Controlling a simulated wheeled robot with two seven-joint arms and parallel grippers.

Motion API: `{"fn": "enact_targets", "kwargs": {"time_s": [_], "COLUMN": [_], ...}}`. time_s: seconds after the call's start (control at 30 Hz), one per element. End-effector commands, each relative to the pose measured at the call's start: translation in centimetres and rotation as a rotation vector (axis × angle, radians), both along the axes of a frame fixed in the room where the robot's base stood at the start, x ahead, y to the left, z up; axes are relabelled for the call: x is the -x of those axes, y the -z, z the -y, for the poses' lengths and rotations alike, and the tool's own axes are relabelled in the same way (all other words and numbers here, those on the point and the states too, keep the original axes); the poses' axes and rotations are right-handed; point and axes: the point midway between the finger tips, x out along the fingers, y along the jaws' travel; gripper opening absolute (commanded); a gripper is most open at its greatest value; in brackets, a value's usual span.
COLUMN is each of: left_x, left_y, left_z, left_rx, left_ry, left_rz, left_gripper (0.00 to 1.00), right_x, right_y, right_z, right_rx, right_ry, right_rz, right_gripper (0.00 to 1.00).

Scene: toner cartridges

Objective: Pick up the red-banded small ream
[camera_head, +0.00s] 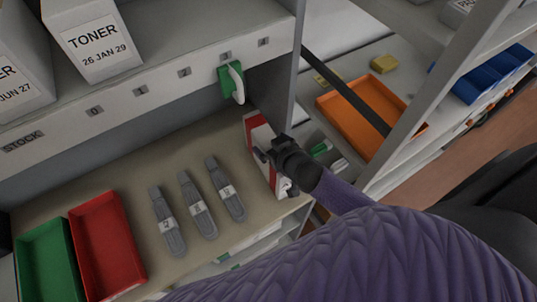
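The red-banded small ream (257,128) is a white block with a red band, standing at the right end of the shelf's beige lower surface, beside the grey upright. My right gripper (268,156) is dark and is over the ream, overlapping its near part in the picture. Its wrist and my purple-sleeved arm come in from the lower right. The gripper hides part of the ream, and I cannot tell whether its fingers touch or close on it. My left gripper is not in view.
Three grey cartridges (197,205) lie left of the ream. A red tray (131,240) and a green tray (70,265) are at the lower left. A green-and-white object (233,82) hangs at the upper shelf's edge. An orange tray (333,107) lies beyond the upright.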

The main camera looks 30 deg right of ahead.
Motion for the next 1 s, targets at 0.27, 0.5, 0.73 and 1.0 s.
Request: {"fn": "enact_targets", "kwargs": {"time_s": [0.27,0.5,0.73,1.0], "left_x": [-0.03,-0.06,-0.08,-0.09], "left_y": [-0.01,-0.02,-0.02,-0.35], "left_z": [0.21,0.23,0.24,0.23], "left_rx": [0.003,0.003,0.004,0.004], "left_ry": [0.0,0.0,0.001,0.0], "left_rz": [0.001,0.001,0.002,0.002], "left_gripper": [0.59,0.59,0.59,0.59], "right_x": [0.02,0.03,-0.09,-0.09], "right_y": [-0.02,-0.03,-0.19,-0.75], "right_z": [0.01,0.01,-0.03,-0.01], "right_rx": [0.0,0.001,-0.001,0.0], "right_ry": [0.0,0.0,-0.002,-0.001], "right_rz": [0.0,0.0,0.006,0.006], "right_gripper": [0.39,0.0,0.0,0.0]}}
